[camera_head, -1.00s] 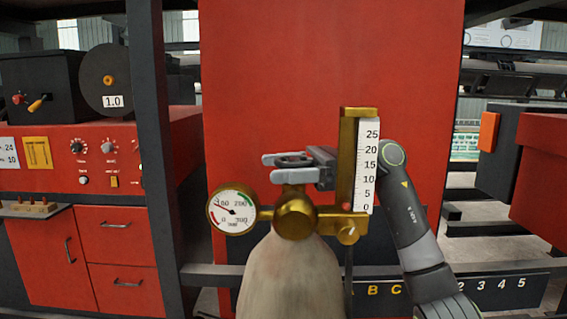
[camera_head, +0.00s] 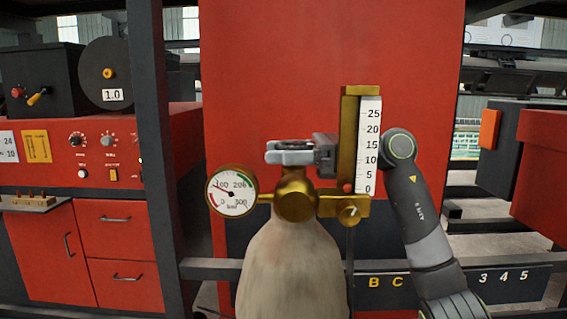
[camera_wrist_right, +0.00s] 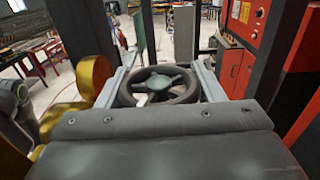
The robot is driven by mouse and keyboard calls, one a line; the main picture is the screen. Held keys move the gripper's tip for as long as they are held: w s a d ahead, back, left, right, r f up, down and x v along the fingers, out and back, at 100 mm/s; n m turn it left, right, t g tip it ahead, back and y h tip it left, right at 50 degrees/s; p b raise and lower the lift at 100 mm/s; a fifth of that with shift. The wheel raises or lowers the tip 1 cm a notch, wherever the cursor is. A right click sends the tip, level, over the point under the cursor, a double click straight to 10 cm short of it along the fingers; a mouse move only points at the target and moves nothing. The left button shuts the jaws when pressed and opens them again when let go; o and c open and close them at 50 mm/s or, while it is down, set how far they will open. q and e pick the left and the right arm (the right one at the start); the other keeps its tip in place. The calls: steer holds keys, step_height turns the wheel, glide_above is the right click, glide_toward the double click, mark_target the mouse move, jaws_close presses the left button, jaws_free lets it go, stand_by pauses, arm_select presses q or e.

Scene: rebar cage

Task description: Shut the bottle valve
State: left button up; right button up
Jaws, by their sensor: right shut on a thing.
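A pale grey gas bottle (camera_head: 290,270) stands in front of me with a brass valve body (camera_head: 296,199) on top. The dark spoked handwheel of the valve shows in the right wrist view (camera_wrist_right: 160,85), between the two grey fingers of my right gripper (camera_wrist_right: 162,73). In the head view my right gripper (camera_head: 275,151) reaches in from the right, behind the brass flow meter, and is shut on the wheel just above the valve body. The wheel is mostly hidden there. My left gripper is not in view.
A round pressure gauge (camera_head: 232,190) sits left of the valve. The upright flow meter scale (camera_head: 369,145) stands close on the right, near my arm, its red ball (camera_head: 348,188) low by 0. A red panel (camera_head: 290,60) is behind; a dark post (camera_head: 150,150) stands left.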

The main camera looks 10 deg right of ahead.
mark_target(285, 143)
steer(key=m+t+b, duration=0.1)
steer(key=t, duration=0.1)
steer(key=m+t+h+b, duration=0.1)
steer(key=t, duration=0.1)
steer(key=shift+w+f+m, duration=0.1)
steer(key=shift+w+m, duration=0.05)
steer(key=shift+m, duration=0.15)
steer(key=shift+w+d+m+t+h+b, duration=0.1)
steer(key=shift+m+t+h+b, duration=0.6)
steer(key=shift+t, duration=0.4)
steer(key=o, duration=1)
steer(key=shift+c, duration=0.2)
steer(key=shift+r, duration=0.2)
step_height(285, 143, up, 9)
steer(key=shift+f+b, duration=0.1)
steer(key=shift+b, duration=0.95)
steer(key=shift+r, duration=0.55)
